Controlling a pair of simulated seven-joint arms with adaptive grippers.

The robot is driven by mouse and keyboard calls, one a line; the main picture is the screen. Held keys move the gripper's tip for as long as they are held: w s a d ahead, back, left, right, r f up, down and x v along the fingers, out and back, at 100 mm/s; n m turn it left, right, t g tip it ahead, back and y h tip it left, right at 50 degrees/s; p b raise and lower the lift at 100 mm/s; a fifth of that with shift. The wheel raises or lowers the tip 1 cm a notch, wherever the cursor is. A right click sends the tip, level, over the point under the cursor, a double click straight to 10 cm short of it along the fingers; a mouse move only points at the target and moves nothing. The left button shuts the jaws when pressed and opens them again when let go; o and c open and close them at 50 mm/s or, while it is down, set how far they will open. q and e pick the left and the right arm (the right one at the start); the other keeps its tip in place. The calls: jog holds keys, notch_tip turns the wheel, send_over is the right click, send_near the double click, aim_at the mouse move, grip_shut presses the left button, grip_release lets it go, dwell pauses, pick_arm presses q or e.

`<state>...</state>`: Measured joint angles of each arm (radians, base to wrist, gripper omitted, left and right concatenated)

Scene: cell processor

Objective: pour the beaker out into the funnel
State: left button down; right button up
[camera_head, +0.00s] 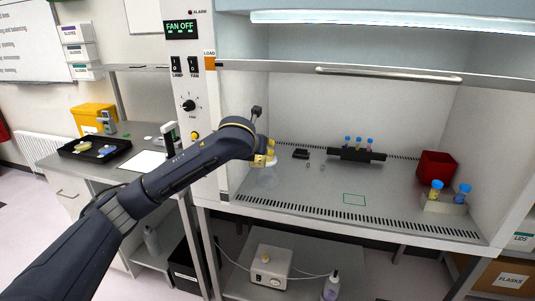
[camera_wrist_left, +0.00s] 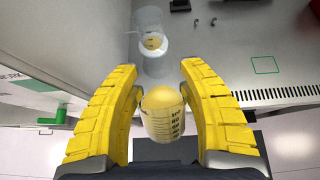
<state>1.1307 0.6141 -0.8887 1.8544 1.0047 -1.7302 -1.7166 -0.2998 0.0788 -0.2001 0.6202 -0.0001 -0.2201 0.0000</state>
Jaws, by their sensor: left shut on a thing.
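My left gripper (camera_head: 268,158) is at the left front of the cabinet opening in the head view. In the left wrist view its yellow fingers (camera_wrist_left: 163,105) are shut on the clear beaker (camera_wrist_left: 165,126), which has dark graduation marks and shows yellow contents. A clear vessel (camera_wrist_left: 149,24), which looks like the funnel, stands beyond the beaker in the left wrist view, with a yellow patch inside. The beaker and this vessel appear apart in that view. My right gripper is in neither view.
Inside the cabinet, a dark rack (camera_head: 356,154) holds several blue-capped tubes. A red bin (camera_head: 436,166) and a small holder (camera_head: 443,204) stand at the right. A green rectangle (camera_head: 354,199) marks bare worktop. The raised sash (camera_head: 390,76) spans the opening above.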

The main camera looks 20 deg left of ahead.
pick_arm(q)
jog(key=w+a+r+g, duration=0.1)
jog(key=w+a, duration=0.1)
jog(key=w, duration=1.4)
jog(key=shift+r, duration=0.35)
dwell(2.1)
jog(key=shift+a, duration=0.1)
jog(key=shift+w+f+g, duration=0.1)
jog(key=shift+g, duration=0.2)
jog(key=shift+w+f+g, duration=0.1)
jog(key=shift+f+g, duration=0.8)
jog(key=shift+g, duration=0.1)
jog(key=shift+f+g, duration=0.25)
jog(key=shift+g, duration=0.25)
jog(key=shift+w+g, duration=0.2)
jog(key=shift+g, duration=0.1)
jog(key=shift+s+f+g, duration=0.1)
jog(key=shift+f+g, duration=0.1)
jog(key=shift+g, duration=0.1)
jog(key=shift+a, duration=0.15)
dwell(0.5)
